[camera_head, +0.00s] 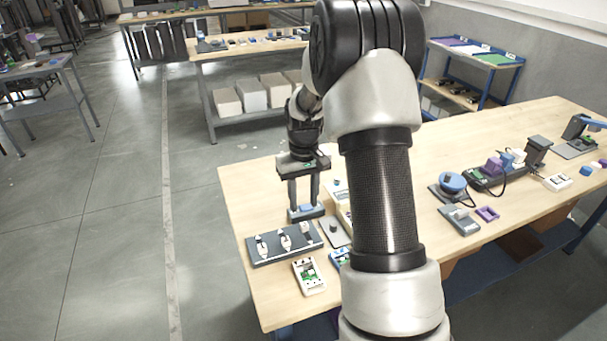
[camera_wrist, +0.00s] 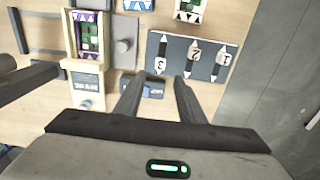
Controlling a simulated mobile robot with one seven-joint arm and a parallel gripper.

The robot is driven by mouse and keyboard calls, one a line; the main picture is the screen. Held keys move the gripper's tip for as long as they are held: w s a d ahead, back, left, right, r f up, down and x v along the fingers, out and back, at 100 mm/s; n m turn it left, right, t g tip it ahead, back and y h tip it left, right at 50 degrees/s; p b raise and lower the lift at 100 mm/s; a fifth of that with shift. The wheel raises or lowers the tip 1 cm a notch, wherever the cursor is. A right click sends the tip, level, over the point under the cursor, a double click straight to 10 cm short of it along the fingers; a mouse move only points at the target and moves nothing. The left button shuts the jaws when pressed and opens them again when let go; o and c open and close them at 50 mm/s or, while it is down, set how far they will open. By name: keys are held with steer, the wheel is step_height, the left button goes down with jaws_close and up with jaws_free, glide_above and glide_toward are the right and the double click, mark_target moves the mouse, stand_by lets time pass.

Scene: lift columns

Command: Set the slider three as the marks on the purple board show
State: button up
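The dark slider board shows in the wrist view (camera_wrist: 206,43) and in the head view (camera_head: 258,258). It carries three white sliders marked 3, 2 and 1, upside down in the wrist view. Slider three (camera_wrist: 161,66) is the leftmost there, and the rightmost in the head view (camera_head: 306,229). The purple board (camera_wrist: 90,38), a green circuit card with purple triangle marks, sits in a cream holder. Its exact marks are too small to read. My gripper (camera_wrist: 157,86) points down with its fingers apart, beside the slider three end. It also shows in the head view (camera_head: 305,207).
A small dark block with a bluish face (camera_wrist: 151,89) appears between my fingertips; contact is unclear. A grey plate with a knob (camera_wrist: 124,45) lies beside the slider board. White cases with blue marks (camera_wrist: 138,5) and green parts (camera_head: 310,275) lie nearby. The table's left edge is close.

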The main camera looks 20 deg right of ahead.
step_height(320, 180, up, 10)
steer(key=shift+f, duration=0.2)
stand_by(0.3)
steer(key=s+a+r+t+p, duration=0.1)
steer(key=s+a+r+t, duration=0.35)
steer(key=s+r, duration=0.75)
steer(key=s+a+r, duration=0.2)
steer(key=s+a, duration=0.1)
steer(key=s, duration=0.4)
steer(key=s+a+r+t+p, duration=0.1)
steer(key=s+a, duration=0.2)
steer(key=s, duration=0.3)
steer(key=shift+s+r+p, duration=0.3)
steer(key=shift+s+r, duration=0.1)
